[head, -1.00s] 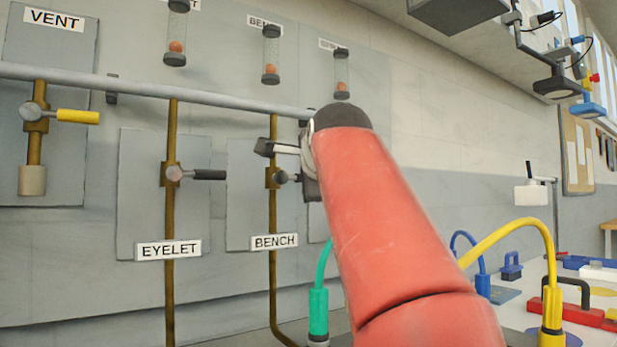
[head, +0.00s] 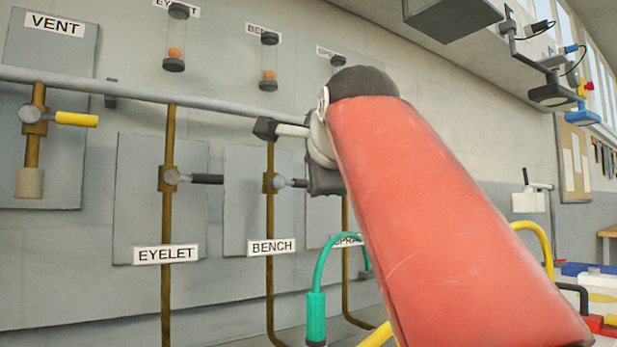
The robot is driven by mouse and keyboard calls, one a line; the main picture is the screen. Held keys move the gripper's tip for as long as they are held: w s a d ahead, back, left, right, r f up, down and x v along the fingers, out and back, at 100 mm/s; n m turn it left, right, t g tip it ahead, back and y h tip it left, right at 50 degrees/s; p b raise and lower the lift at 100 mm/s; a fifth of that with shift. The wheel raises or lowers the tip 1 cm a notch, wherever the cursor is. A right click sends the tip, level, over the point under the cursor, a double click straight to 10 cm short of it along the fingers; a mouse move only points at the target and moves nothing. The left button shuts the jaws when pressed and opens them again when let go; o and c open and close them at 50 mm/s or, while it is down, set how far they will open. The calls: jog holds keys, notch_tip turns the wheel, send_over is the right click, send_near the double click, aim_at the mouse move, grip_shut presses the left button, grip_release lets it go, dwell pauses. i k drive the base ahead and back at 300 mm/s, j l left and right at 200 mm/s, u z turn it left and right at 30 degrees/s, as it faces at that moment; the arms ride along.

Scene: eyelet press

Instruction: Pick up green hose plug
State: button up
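The green hose plug (head: 316,318) stands upright at the bottom middle of the head view, its lower end cut off by the frame's edge. A green hose (head: 335,243) rises from its top and arches to the right, passing close to my red arm. My gripper (head: 265,129) shows only in part, as a dark tip on a pale bar left of my wrist. It is well above the plug and apart from it, in front of the wall panel. My arm hides much of it, and I cannot see whether its fingers are open.
The wall carries brown pipes with valves: a yellow-handled vent valve (head: 75,118), an eyelet valve (head: 205,179) and a bench valve (head: 295,182). A grey pipe (head: 180,96) runs across. A yellow hose (head: 535,238) is partly behind my arm. A bench with coloured parts is at right.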

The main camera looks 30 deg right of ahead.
aim_at(315, 337)
jog(key=k, duration=1)
